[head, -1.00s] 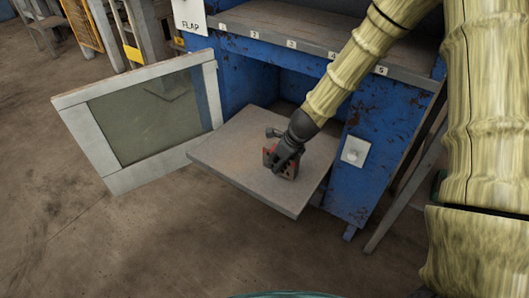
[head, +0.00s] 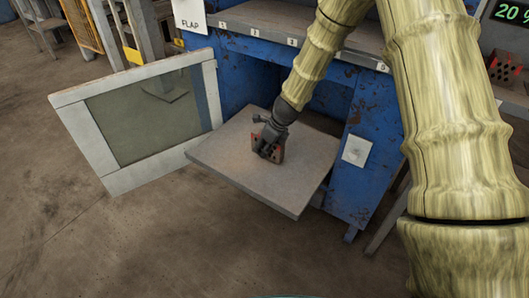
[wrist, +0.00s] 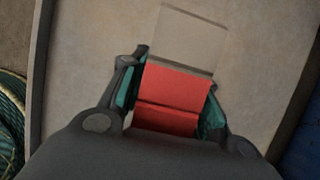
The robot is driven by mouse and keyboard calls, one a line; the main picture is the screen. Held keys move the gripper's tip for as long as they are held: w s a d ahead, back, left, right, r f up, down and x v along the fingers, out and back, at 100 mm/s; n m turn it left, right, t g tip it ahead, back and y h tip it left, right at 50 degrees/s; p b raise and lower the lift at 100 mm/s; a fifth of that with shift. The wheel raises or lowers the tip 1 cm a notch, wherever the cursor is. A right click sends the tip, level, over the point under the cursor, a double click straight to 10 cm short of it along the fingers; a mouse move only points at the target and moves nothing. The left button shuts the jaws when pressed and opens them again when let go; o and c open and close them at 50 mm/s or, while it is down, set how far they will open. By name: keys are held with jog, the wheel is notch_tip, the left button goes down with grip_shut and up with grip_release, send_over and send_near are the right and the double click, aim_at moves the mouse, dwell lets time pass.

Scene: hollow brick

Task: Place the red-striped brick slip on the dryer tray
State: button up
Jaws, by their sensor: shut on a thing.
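The red brick slip (head: 279,155) is in my gripper (head: 267,147), over the middle of the grey dryer tray (head: 225,150) in the head view. Dark holes or marks show on its face. In the wrist view, the red slip (wrist: 178,82) sits between the two fingers of my gripper (wrist: 172,98), with a darker line across it. The fingers are shut on its sides. A pale rectangle lies just beyond it, over the tray surface (wrist: 90,40). I cannot tell whether the slip touches the tray.
The tray juts from a blue cabinet (head: 335,170) with a numbered shelf (head: 300,28) above. An open framed door (head: 145,110) stands at the left. A white switch plate (head: 356,151) is at the right. A perforated red brick (head: 506,68) sits far right. Tray space is clear around my gripper.

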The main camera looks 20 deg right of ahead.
notch_tip(320, 180, down, 3)
jog(key=shift+d+r+b, duration=0.1)
jog(key=shift+r+b, duration=0.1)
jog(key=shift+b, duration=0.1)
jog(key=shift+r, duration=0.15)
jog(key=o, duration=1)
jog(key=p+v, duration=0.3)
jog(key=v, duration=0.9)
jog(key=shift+p, duration=0.35)
